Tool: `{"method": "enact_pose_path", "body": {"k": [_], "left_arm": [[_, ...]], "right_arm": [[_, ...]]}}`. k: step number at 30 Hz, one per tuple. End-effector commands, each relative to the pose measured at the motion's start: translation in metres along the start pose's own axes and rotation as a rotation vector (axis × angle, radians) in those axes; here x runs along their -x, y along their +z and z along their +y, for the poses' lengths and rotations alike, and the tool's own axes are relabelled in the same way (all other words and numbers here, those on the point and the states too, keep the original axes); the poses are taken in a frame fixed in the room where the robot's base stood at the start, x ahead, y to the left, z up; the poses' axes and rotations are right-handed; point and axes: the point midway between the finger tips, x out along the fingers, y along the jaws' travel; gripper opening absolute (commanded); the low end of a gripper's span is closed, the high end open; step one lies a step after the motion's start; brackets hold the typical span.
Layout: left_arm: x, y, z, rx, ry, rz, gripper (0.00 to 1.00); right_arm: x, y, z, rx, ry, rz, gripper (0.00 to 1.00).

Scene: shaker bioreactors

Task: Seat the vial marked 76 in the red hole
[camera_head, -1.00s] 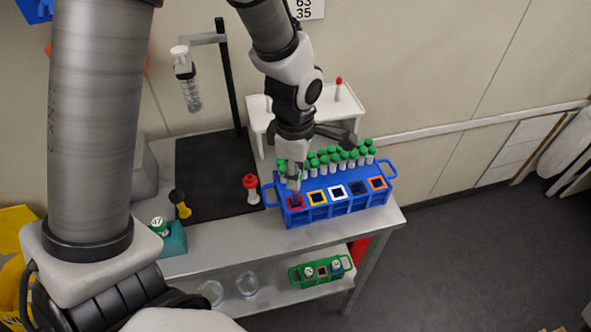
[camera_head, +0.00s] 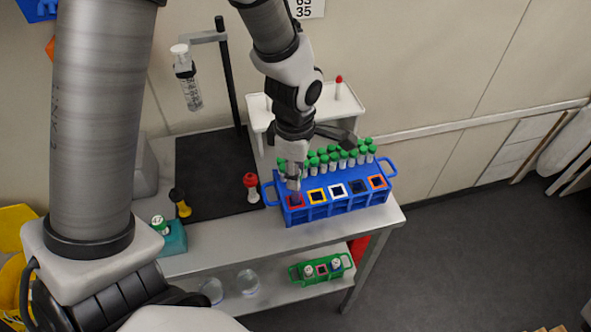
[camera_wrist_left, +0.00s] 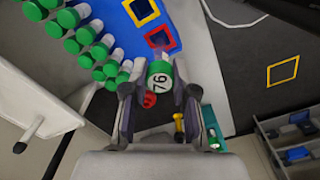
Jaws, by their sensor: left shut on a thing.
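The vial marked 76 (camera_wrist_left: 160,82) has a green-sided cap with a white top and is held upright between the fingers of my left gripper (camera_wrist_left: 158,100) in the left wrist view. In the head view my left gripper (camera_head: 293,181) is over the left end of the blue rack (camera_head: 345,208), directly above the red-framed hole (camera_head: 296,201). The red frame also shows in the left wrist view (camera_wrist_left: 151,34), just beyond the vial's lower part. Whether the vial's tip is inside the hole cannot be told. My right gripper is not in view.
Several green-capped vials (camera_head: 344,160) stand close behind. A red-topped piece (camera_head: 250,186) and a yellow one (camera_head: 180,203) stand left. A teal holder (camera_head: 174,240) and green rack (camera_head: 320,270) are nearer.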

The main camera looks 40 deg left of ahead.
Motion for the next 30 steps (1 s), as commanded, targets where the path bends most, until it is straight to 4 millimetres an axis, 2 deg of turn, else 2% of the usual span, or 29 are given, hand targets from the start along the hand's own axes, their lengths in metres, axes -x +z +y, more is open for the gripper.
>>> {"method": "enact_pose_path", "body": {"k": [30], "left_arm": [[-0.014, 0.0, 0.0, 0.0, -0.001, 0.0, 0.06]], "right_arm": [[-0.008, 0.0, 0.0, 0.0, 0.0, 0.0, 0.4]]}}
